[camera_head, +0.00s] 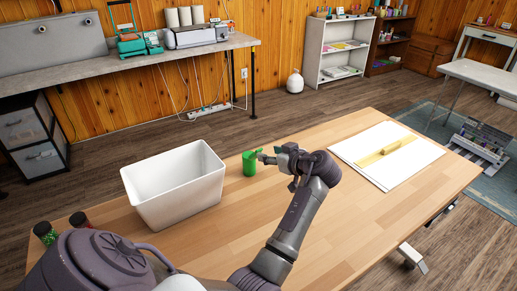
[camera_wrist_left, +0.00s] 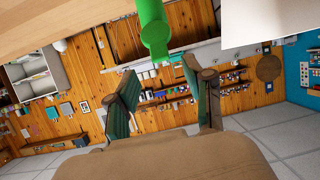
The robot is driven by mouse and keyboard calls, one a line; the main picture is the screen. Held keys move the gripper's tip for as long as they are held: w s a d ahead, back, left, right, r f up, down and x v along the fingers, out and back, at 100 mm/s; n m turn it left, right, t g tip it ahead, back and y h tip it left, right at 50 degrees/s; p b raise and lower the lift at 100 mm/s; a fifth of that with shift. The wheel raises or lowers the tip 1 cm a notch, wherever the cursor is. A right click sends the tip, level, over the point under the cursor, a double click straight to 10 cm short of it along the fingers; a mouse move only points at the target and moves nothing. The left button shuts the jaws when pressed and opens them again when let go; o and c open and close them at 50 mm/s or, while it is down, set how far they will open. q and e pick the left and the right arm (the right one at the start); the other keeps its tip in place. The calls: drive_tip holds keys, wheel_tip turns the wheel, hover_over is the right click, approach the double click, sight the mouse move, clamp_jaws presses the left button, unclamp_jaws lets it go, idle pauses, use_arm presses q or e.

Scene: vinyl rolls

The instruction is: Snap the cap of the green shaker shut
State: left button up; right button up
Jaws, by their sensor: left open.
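The green shaker (camera_head: 249,165) stands upright on the wooden table, just right of the white bin. A small green part juts from its top toward my gripper; it looks like the raised cap, but its exact angle is too small to tell. My left gripper (camera_head: 268,157) is open and empty, close to the right of the shaker's top. In the left wrist view the green shaker (camera_wrist_left: 153,30) shows at the top centre, beyond and between the two spread fingers (camera_wrist_left: 162,90). I cannot tell whether a finger touches it. My right gripper is not in view.
The white bin (camera_head: 172,200) stands close left of the shaker. Two jars, one with green contents (camera_head: 46,233) and one dark red (camera_head: 80,220), stand at the table's left edge. A white sheet (camera_head: 370,165) with a yellow strip (camera_head: 385,151) lies at right. Table front is clear.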

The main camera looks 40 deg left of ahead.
sight(259, 150)
use_arm(q)
drive_tip(key=x, duration=0.6)
drive_tip(key=shift+p, duration=0.35)
drive_tip(key=shift+w+a+f, duration=0.15)
drive_tip(key=shift+a+f, duration=0.1)
drive_tip(key=shift+a, duration=0.35)
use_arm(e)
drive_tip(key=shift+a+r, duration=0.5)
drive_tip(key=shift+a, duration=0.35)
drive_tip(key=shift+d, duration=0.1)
use_arm(q)
drive_tip(key=shift+c, duration=0.8)
clamp_jaws()
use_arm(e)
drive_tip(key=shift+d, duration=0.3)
